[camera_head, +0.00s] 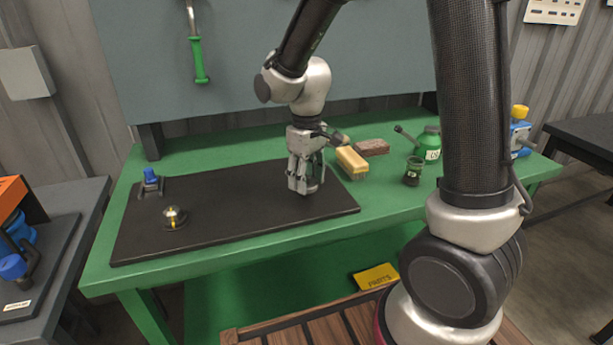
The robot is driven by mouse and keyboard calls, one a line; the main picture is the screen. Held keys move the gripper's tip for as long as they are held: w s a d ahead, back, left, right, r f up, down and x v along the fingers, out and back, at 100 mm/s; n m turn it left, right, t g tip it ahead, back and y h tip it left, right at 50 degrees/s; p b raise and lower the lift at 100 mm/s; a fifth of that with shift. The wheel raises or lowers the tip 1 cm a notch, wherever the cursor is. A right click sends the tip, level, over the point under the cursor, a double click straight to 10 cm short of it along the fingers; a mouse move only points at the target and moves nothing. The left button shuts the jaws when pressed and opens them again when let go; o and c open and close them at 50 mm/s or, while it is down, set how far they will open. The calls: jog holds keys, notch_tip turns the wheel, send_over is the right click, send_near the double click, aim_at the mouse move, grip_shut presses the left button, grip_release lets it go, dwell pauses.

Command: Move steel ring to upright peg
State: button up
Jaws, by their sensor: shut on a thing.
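My gripper (305,187) points down over the right part of the black mat (235,227), low and close to its surface. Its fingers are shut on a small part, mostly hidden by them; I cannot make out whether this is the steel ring. A dark round shape shows beside the fingertips. A shiny, round steel piece with a yellow stripe (174,217) sits on a dark base on the left of the mat, well apart from my gripper. No upright peg can be clearly made out.
A blue-topped fixture (151,182) stands at the mat's back left. Behind and right of my gripper are a yellow brush or block (351,161), a brown block (372,147), a dark jar (413,171) and a green can (430,143). The mat's middle is clear.

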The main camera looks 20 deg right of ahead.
jog(key=shift+f, duration=0.2)
jog(key=shift+f, duration=0.75)
jog(key=shift+f, duration=0.1)
jog(key=o, duration=1)
jog(key=shift+o, duration=0.2)
jog(key=o, duration=0.5)
